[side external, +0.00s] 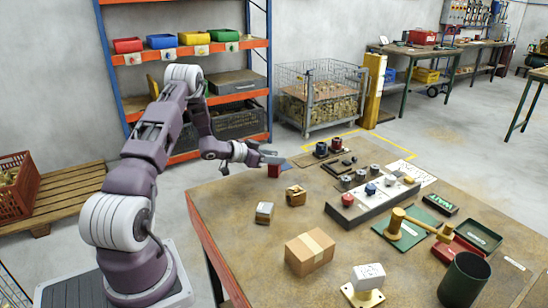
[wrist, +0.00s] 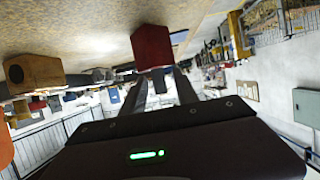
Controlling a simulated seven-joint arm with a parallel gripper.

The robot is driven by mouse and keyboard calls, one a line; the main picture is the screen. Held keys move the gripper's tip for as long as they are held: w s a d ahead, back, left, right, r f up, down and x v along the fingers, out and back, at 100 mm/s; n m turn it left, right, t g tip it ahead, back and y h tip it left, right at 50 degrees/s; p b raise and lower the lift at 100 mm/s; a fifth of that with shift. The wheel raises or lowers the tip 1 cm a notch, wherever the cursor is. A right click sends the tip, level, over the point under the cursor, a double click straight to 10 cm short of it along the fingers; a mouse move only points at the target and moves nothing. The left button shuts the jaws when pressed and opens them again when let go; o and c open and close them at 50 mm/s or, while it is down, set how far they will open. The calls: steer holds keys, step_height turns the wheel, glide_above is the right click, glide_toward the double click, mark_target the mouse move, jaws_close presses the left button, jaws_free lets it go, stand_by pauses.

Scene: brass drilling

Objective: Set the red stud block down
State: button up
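The red stud block (side external: 274,171) stands at the table's far left edge in the side view, just below the fingertips of my gripper (side external: 273,157). In the wrist view, which is upside down, the red block (wrist: 151,46) is straight ahead, with its base toward the tabletop. The two dark fingers of my gripper (wrist: 163,78) reach toward it with a gap between them. The fingers look apart and do not appear to enclose the block. Whether a fingertip touches it is hard to tell.
A wooden block (side external: 296,195) and another small block (side external: 264,212) stand nearby, toward the front. A cardboard box (side external: 310,251) is in front.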

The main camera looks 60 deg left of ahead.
steer(key=shift+s+r, duration=0.25)
steer(key=v, duration=1.1)
steer(key=w+d+r+g+y, duration=0.1)
steer(key=w+d+r+y, duration=0.15)
steer(key=w+r, duration=0.45)
steer(key=s+d+r+g+y, duration=0.2)
steer(key=s+d+r+y, duration=0.15)
steer(key=d+r, duration=0.6)
steer(key=s+d+r+g+h, duration=0.1)
steer(key=s+d+g+h, duration=0.4)
steer(key=s+d, duration=1.9)
steer(key=shift+s+d+h, duration=0.35)
steer(key=shift+s+h, duration=0.15)
steer(key=shift+s, duration=0.1)
steer(key=shift+r, duration=0.15)
